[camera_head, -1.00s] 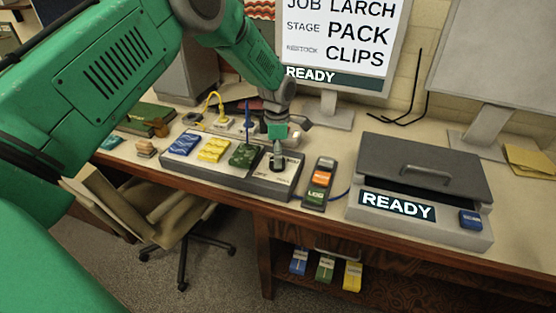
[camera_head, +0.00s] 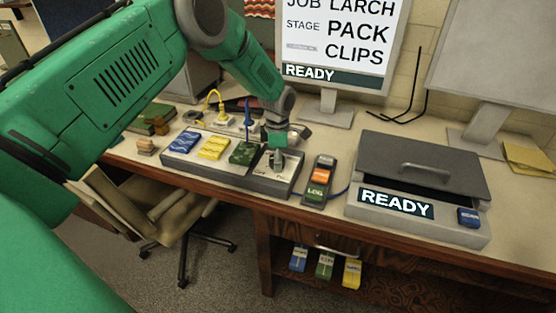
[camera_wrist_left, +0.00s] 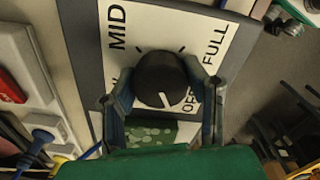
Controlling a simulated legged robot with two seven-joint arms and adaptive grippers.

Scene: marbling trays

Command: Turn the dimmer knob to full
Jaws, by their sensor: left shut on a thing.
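The dimmer knob (camera_wrist_left: 160,78) is round and black, on a white plate (camera_wrist_left: 150,22) marked MID, FULL and OFF. Its white pointer line faces the bottom of the left wrist view, slightly right, near the OFF label. My left gripper (camera_wrist_left: 164,90) is shut on the knob, with one finger on each side of it. In the head view my left gripper (camera_head: 278,153) comes down from above onto the right end of the grey control box (camera_head: 230,176), and it hides much of the knob. My right gripper is not in view.
Blue (camera_head: 185,142), yellow (camera_head: 214,147) and green (camera_head: 244,153) pads lie on the box beside my gripper. A LOG device (camera_head: 318,180) stands close on the right, then a grey lidded machine (camera_head: 420,165) reading READY. A monitor (camera_head: 335,40) stands behind.

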